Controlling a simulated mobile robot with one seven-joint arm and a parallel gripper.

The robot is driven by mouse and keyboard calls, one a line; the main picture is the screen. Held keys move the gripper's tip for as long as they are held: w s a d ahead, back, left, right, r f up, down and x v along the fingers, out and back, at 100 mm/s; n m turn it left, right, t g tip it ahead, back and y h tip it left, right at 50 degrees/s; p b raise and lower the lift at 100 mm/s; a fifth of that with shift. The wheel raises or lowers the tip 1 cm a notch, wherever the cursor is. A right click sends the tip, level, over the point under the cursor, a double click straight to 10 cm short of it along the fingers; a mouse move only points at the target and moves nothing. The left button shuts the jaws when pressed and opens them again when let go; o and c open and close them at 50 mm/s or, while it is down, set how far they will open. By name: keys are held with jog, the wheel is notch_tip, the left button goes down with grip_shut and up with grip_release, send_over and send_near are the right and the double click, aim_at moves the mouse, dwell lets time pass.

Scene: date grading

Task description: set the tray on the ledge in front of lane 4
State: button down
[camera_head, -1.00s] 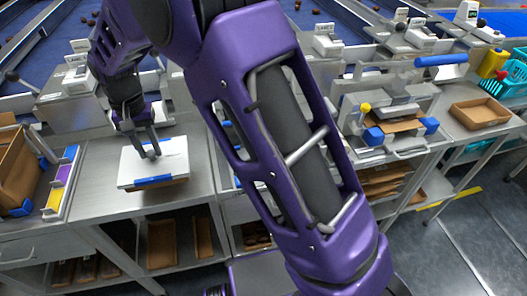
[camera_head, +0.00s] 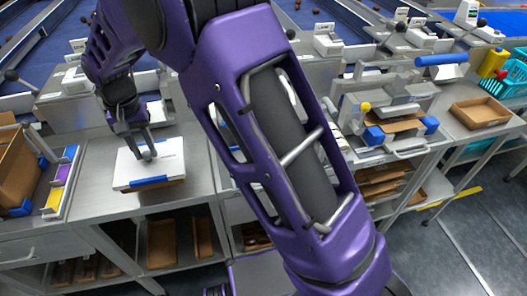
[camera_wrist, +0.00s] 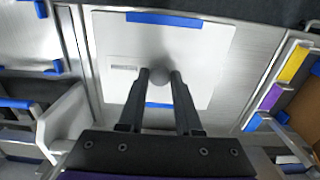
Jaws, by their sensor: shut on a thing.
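A flat white lid-like panel (camera_head: 165,165) with blue edge strips lies over a brown tray (camera_head: 172,183) above the left steel counter. Whether the tray touches the counter I cannot tell. My gripper (camera_head: 147,153) points down at the middle of the panel. In the wrist view, the fingers of my gripper (camera_wrist: 160,78) close on a round grey knob (camera_wrist: 160,75) on the white panel (camera_wrist: 205,60). The tray is mostly hidden under the panel. The lane signs (camera_head: 80,46) behind are too small to read.
A colour-striped rack (camera_head: 62,178) and a brown box (camera_head: 16,172) stand at the left. Steel lane machines line the back. A brown tray (camera_head: 480,113) lies on the right counter. Bare counter (camera_head: 92,180) shows left of the panel.

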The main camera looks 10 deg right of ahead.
aim_at(150, 163)
jog(key=shift+f+b, duration=1.35)
jog(key=shift+f, duration=1.15)
jog(key=c, duration=0.5)
grip_release()
jog(key=shift+r+p, duration=1.15)
jog(key=shift+r, duration=0.5)
jog(key=shift+r+p, duration=0.35)
jog(key=shift+r, duration=2.55)
